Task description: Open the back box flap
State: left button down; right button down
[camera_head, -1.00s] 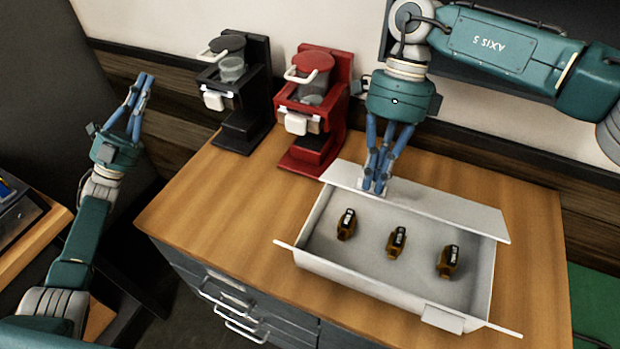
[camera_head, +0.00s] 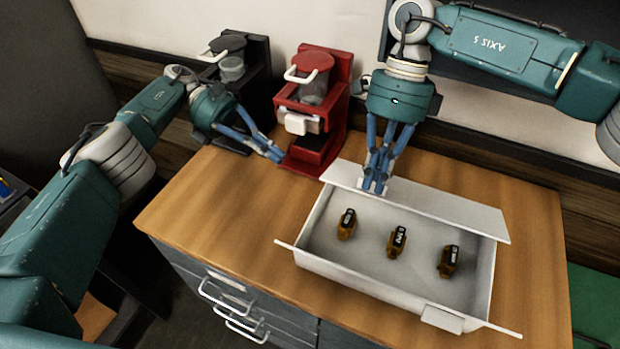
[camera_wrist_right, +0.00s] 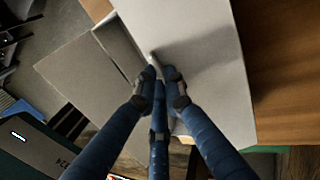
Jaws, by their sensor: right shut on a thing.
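An open-topped white box (camera_head: 312,224) stands on the wooden cabinet top. Its back flap (camera_head: 450,211) is a pale, roughly flat strip along the box's back edge. My right gripper (camera_head: 375,186) points down at the left part of this flap, with its fingers closed together on it. In the right wrist view the fingertips (camera_wrist_right: 158,80) meet at a small pale piece beside a wide white panel; the exact grip is partly hidden. My left gripper (camera_head: 278,156) is at the red coffee brewer's base (camera_head: 300,165), apart from the box; its finger opening is unclear.
Several small brown-and-black parts (camera_head: 397,242) lie inside the box. The front flap's tab (camera_head: 442,319) sticks out at the front. A black brewer (camera_head: 257,85) stands behind my left gripper. The wooden top (camera_head: 230,215) left of the box is clear.

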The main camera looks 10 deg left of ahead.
pick_arm(q)
jog(key=x, duration=0.9)
jog(key=shift+d, duration=0.35)
jog(key=shift+s+f, duration=0.1)
jog(key=shift+w+d+r, duration=0.15)
jog(key=shift+w+r, duration=0.15)
jog(key=shift+r, duration=0.45)
pick_arm(e)
jog(key=c, duration=1.8)
grip_release()
